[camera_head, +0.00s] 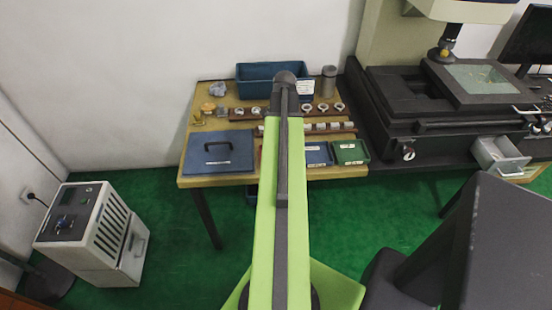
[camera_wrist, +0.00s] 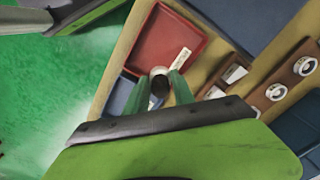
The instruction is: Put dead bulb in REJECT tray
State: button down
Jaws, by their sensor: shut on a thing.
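My gripper (camera_wrist: 162,88) shows in the wrist view, its two green fingers shut on a small bulb (camera_wrist: 159,72) with a pale round end and a dark end. The bulb is held at the near edge of a red tray (camera_wrist: 165,38) in the picture. The red tray looks empty and has a white label strip that I cannot read. I cannot tell the bulb's height above it. In the head view my arm hides the gripper, the bulb and most of the red tray.
On the wooden table (camera_head: 222,181) are a blue panel with a handle (camera_head: 232,160), a blue bin (camera_head: 254,73), a blue tray (camera_head: 318,153) and a green tray (camera_head: 350,152). Racks with rings (camera_head: 323,108) stand behind the trays. A dark machine (camera_head: 440,100) stands at the right.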

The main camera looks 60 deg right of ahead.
jog(key=shift+w+a+f+b, duration=0.2)
jog(key=shift+w+a+f, duration=0.25)
jog(key=shift+a, duration=0.15)
jog(key=shift+w+a+f+b, duration=0.15)
jog(key=shift+w+a+f, duration=0.25)
jog(key=shift+a, duration=0.15)
notch_tip(320, 180, down, 4)
jog(key=b, duration=0.4)
jog(key=shift+s+f, duration=0.1)
jog(key=shift+f, duration=0.1)
jog(key=c, duration=1.1)
grip_release()
jog(key=shift+r, duration=0.15)
jog(key=shift+o, duration=0.2)
notch_tip(320, 180, up, 12)
jog(key=p, duration=1.2)
jog(key=shift+r, duration=0.2)
jog(key=shift+f, duration=0.1)
